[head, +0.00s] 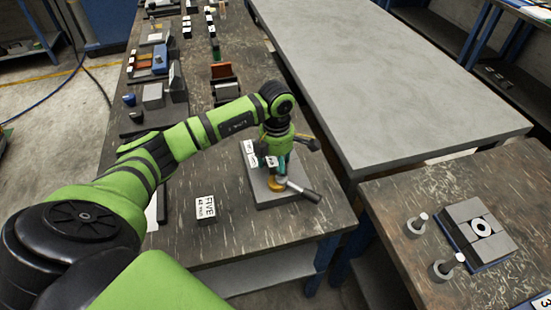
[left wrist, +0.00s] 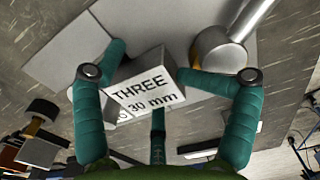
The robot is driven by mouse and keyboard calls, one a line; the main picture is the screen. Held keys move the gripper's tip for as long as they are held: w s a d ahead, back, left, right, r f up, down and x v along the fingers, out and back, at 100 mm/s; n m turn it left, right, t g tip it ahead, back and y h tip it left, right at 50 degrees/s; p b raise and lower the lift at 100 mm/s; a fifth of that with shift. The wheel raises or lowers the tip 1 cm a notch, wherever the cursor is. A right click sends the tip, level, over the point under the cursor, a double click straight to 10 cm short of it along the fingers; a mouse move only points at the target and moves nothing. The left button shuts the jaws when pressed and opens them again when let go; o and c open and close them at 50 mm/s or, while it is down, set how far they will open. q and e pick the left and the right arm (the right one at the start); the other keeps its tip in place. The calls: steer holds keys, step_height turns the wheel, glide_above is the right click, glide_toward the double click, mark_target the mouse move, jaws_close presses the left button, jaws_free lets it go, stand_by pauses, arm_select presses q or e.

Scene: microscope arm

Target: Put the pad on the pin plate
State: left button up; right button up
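My left gripper (head: 275,157) is over the grey plate (head: 261,196) at the near end of the left bench. In the left wrist view, its teal fingers (left wrist: 155,72) close from both sides on a grey block labelled THREE, 30 mm (left wrist: 145,92); the far contact faces are hidden. White labels by the fingers show small in the head view. I cannot tell whether the block touches the plate. No thing in view is marked as the pad or the pin plate, so I cannot tell which they are. My right gripper is not in view.
A brass disc (head: 276,184) and a metal cylinder (head: 304,191) lie close by the gripper. A block labelled FIVE (head: 206,208) stands left of the plate. The long grey table (head: 390,80) is bare.

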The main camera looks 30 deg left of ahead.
mark_target(275, 160)
arm_select(q)
steer(key=shift+a+r, duration=0.25)
steer(key=shift+a, duration=0.15)
steer(key=shift+r, duration=0.1)
steer(key=shift+r+p, duration=0.4)
steer(key=shift+p, duration=0.1)
step_height(275, 160, up, 12)
steer(key=b, duration=0.2)
steer(key=shift+b, duration=0.35)
steer(key=shift+w+d+r, duration=0.1)
steer(key=shift+w, duration=0.05)
steer(key=shift+c, duration=0.2)
stand_by(0.4)
